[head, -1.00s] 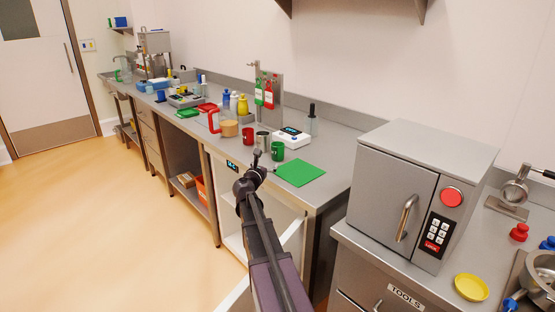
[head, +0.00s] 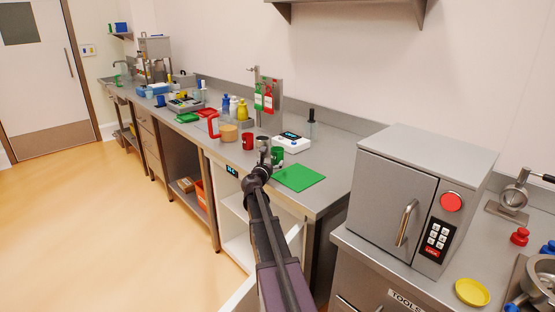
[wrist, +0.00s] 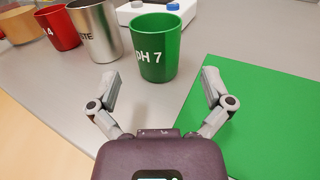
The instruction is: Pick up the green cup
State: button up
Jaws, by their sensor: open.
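The green cup (wrist: 155,50), with white writing ending in "pH 7", stands upright on the grey counter in the wrist view. In the head view the green cup (head: 277,155) is partly hidden behind my gripper (head: 264,158). In the wrist view my gripper (wrist: 158,95) is open and empty. Its two fingers are spread wide, and the cup stands just beyond the fingertips, roughly centred between them and apart from both.
A steel cup (wrist: 97,30) and a red cup (wrist: 58,27) stand left of the green cup. A green mat (wrist: 260,115) lies to the right. A white scale (head: 292,142) stands behind. Bare counter (wrist: 50,85) shows at front left.

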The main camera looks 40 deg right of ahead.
aim_at(275, 156)
jog(key=shift+x, duration=1.4)
jog(key=shift+w, duration=0.1)
jog(key=shift+w+r+x, duration=0.1)
jog(key=shift+x, duration=0.85)
jog(key=shift+w+r+x, duration=0.1)
jog(key=shift+x, duration=0.85)
jog(key=shift+w+d, duration=0.3)
jog(key=shift+d, duration=0.15)
jog(key=c, duration=1)
